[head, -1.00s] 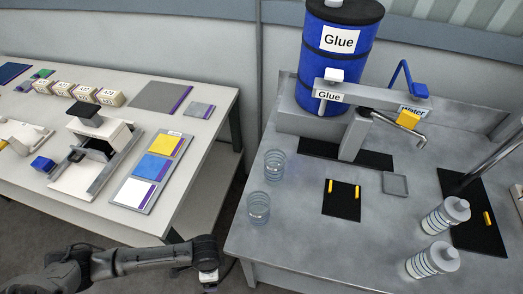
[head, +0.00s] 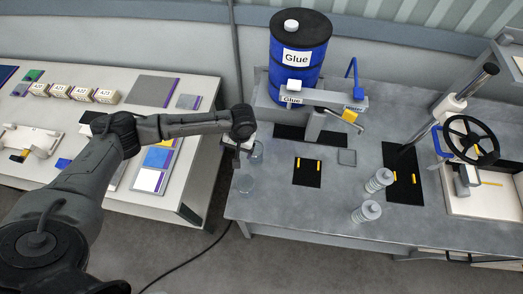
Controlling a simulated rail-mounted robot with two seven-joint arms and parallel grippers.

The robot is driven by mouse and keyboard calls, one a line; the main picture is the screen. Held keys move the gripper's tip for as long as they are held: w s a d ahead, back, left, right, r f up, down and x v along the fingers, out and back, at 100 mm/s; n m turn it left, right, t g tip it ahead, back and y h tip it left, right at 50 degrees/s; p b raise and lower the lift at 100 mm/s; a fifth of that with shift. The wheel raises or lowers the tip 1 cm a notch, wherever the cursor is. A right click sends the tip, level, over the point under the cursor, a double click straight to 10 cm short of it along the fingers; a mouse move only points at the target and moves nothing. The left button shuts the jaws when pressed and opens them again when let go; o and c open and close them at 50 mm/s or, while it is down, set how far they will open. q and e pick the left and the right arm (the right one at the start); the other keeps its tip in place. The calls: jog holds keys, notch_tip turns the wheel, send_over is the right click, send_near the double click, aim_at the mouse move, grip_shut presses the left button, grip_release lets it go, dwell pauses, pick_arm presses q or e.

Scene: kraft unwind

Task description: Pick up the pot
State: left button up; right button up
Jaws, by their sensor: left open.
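Two clear, see-through pots stand near the left edge of the grey workbench (head: 300,222). The back pot (head: 258,152) is partly hidden by my left gripper, and the front pot (head: 246,184) stands clear of it. My left gripper (head: 234,153) points down at the bench's left edge, just left of the back pot. It is open; its fingers are small and partly hidden by my wrist, and I cannot tell whether they touch the pot. My right gripper is out of view.
A blue glue drum (head: 297,75) with a dispenser arm stands behind. Two capped bottles (head: 366,212) (head: 380,180) and black mats (head: 307,172) are right of the pots. A handwheel press (head: 470,140) stands far right. A floor gap separates the white table (head: 190,205).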

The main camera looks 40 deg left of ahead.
pick_arm(q)
jog(key=w+d+r+n+t+h+p, duration=0.1)
jog(key=w+d+r+n+t+p, duration=0.2)
jog(key=w+r, duration=0.4)
jog(key=shift+n+g, duration=0.5)
jog(key=shift+n, duration=0.2)
jog(key=f, duration=1.2)
jog(key=shift+s+p, duration=0.35)
jog(key=shift+p, duration=0.05)
jog(key=shift+r, duration=0.1)
jog(key=shift+c, duration=0.4)
jog(key=shift+h, duration=0.3)
jog(key=c, duration=1.2)
